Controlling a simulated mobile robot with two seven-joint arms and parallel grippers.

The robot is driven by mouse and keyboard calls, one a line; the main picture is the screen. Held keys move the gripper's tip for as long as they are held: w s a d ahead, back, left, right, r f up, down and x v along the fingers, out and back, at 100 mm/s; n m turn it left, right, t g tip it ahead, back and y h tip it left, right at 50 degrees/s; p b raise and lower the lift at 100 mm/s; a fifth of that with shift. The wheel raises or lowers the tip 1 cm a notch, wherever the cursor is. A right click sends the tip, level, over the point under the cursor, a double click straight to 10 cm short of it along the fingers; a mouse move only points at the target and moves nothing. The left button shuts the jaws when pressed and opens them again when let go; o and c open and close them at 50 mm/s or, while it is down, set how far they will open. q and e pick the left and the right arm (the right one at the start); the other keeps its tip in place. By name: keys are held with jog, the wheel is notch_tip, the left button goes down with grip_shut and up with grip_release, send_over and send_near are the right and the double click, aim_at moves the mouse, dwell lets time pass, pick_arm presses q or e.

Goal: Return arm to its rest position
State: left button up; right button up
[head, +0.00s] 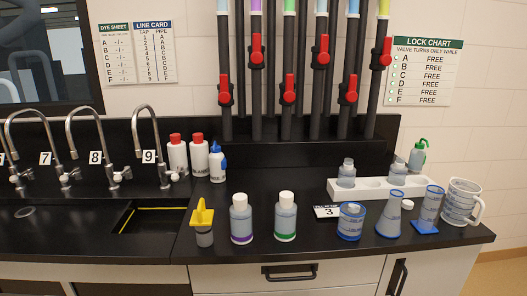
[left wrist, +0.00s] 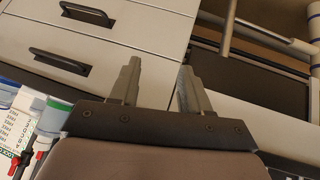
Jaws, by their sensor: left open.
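My left gripper (left wrist: 160,66) shows in the left wrist view, with its two grey fingers apart and nothing between them. Past the fingers are pale cabinet fronts with dark bar handles (left wrist: 60,62), and the fingers seem clear of them. Neither of my arms shows in the head view. My right gripper is in neither view.
Taps (head: 155,140) and a sink (head: 155,218) lie left.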

pick_arm(q)
jog(key=s+a+f+m+t, duration=0.1)
jog(key=s+f, duration=0.3)
jog(key=s, duration=0.6)
jog(key=s+a+f+m+t, duration=0.1)
jog(key=s+f, duration=0.3)
jog(key=s, duration=0.6)
jog(key=shift+s+a+f+t, duration=0.25)
jog(key=shift+a+t, duration=0.1)
jog(key=shift+t, duration=0.25)
jog(key=shift+w+a, duration=0.1)
jog(key=shift+w, duration=0.05)
